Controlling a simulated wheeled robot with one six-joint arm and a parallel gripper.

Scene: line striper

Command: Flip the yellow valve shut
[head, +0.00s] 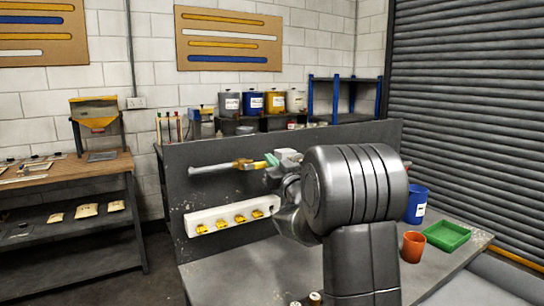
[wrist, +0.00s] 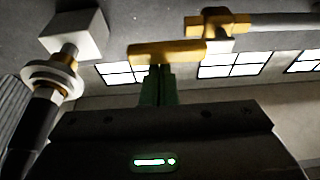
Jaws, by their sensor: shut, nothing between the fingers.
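The yellow valve (head: 243,164) sits at the end of a grey horizontal pipe (head: 211,169) in front of the dark panel. In the wrist view, the yellow valve body (wrist: 217,20) is at the top, and its yellow handle (wrist: 166,52) extends left, roughly in line with the pipe (wrist: 280,21). My gripper (wrist: 156,86) has green fingers, closed together and empty. Their tips are right at the handle's middle; I cannot tell whether they touch it. In the head view, the green fingertips (head: 271,159) show just right of the valve, and my arm hides what lies behind.
A white block (wrist: 75,34) with a hose fitting is left of the handle in the wrist view. A white strip (head: 208,222) with yellow pieces is below the pipe. An orange cup (head: 413,246), green tray (head: 447,236) and blue container (head: 417,204) stand at right.

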